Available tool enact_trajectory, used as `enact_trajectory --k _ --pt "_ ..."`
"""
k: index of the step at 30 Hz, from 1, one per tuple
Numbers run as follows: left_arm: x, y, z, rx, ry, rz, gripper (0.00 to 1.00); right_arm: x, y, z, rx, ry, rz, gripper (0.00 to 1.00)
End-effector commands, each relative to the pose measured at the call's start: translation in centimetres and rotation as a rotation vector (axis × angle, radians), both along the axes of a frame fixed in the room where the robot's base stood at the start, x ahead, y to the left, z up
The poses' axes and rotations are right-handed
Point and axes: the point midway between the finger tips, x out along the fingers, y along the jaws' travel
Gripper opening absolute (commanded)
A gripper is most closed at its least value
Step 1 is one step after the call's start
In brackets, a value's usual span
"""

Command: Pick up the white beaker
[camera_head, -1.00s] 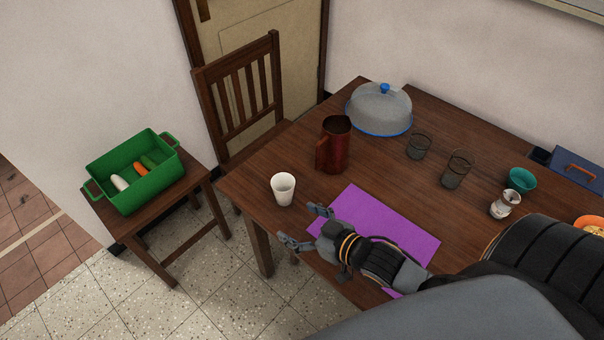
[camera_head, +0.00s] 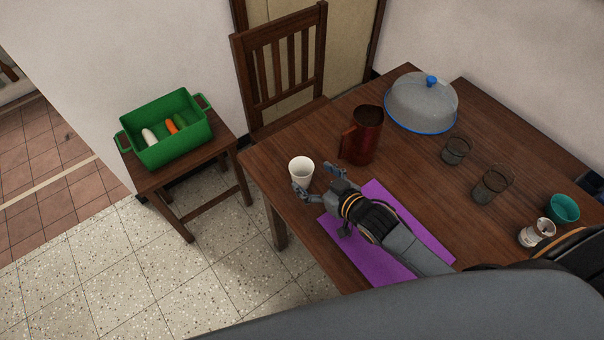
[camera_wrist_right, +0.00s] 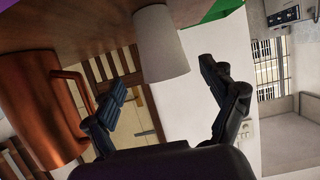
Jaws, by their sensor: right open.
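The white beaker (camera_head: 301,171) stands upright near the left corner of the dark wooden table. My right gripper (camera_head: 317,180) is open close beside it, with its fingers pointing at the beaker. In the right wrist view the beaker (camera_wrist_right: 161,46) shows upside down, ahead of and between the spread fingers of the gripper (camera_wrist_right: 163,80). I cannot tell whether a finger touches it. My left gripper is not in view.
A red-brown jug (camera_head: 364,137) stands close behind the gripper; it also shows in the wrist view (camera_wrist_right: 48,112). A purple mat (camera_head: 427,234) lies under my arm. A domed cover (camera_head: 420,101), glasses (camera_head: 490,187) and a green crate (camera_head: 171,157) stand farther off.

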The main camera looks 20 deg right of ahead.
Motion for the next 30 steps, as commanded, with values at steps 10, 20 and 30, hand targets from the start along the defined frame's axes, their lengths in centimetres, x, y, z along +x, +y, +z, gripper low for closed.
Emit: enact_trajectory --k 10,20,30 --pt "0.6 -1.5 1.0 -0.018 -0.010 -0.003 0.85 3.7 1.8 -1.4 0.000 -0.001 0.000 0.84" --pt "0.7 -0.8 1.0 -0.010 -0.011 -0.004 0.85 4.3 2.0 -1.9 0.000 0.000 0.000 0.84" --pt "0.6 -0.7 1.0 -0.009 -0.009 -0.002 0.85 4.3 2.0 -1.9 0.000 0.000 0.000 0.24"
